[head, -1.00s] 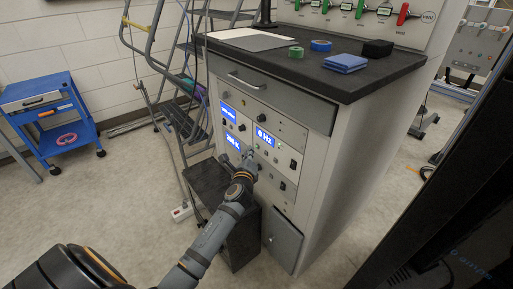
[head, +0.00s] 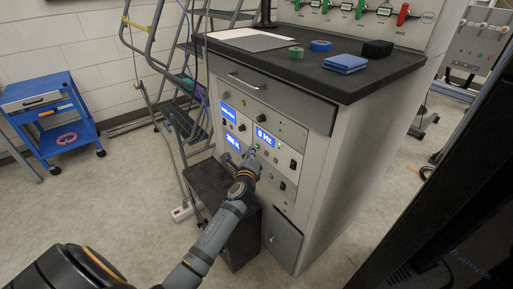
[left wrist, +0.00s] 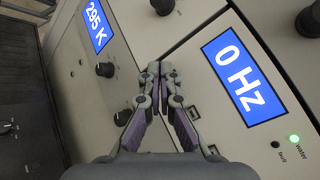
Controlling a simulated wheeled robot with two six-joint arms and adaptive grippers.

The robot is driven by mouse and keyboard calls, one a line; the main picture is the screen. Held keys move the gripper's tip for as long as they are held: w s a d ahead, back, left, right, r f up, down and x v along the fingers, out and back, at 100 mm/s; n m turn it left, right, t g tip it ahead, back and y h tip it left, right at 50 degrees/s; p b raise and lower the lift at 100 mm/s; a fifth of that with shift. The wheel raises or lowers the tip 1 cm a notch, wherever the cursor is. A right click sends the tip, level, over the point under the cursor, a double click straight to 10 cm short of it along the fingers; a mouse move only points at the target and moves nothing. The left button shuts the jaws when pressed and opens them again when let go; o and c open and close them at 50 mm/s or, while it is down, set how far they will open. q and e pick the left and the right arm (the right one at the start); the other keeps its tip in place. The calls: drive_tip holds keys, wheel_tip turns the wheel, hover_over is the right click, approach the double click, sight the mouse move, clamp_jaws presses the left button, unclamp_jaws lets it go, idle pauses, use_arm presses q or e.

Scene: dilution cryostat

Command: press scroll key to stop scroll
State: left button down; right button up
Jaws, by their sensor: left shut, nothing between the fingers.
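The instrument panel with a blue "0 Hz" display (head: 265,137) is set in the front of the grey cabinet. The same display (left wrist: 243,72) is large at the right of the left wrist view, with a lit green lamp (left wrist: 294,139) marked "water" and a dark lamp (left wrist: 275,144) marked "fault" below it. My left gripper (left wrist: 155,70) is shut and empty, its fingertips close over the panel left of that display. In the head view the left gripper (head: 249,158) is at the panel just below the display. I cannot tell whether it touches. No key marked scroll is readable; the fingers may hide it.
A "295 K" display (left wrist: 97,25) and black knobs (left wrist: 105,69) sit to the left of the fingers. A black box (head: 222,205) stands beside the cabinet (head: 340,190). A ladder and a blue cart (head: 50,110) stand further left. The floor at the lower left is open.

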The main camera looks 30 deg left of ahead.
use_arm(q)
drive_tip(key=shift+w+d, duration=0.15)
drive_tip(key=shift+w, duration=0.2)
idle(0.4)
drive_tip(key=shift+s, duration=0.1)
drive_tip(key=shift+s+a+p, duration=0.3)
drive_tip(key=shift+s+a, duration=0.05)
drive_tip(key=shift+s, duration=0.35)
drive_tip(key=s, duration=0.1)
drive_tip(key=s+a, duration=0.1)
drive_tip(key=s, duration=0.1)
drive_tip(key=s+a+p, duration=0.1)
drive_tip(key=shift+s, duration=0.3)
idle(0.7)
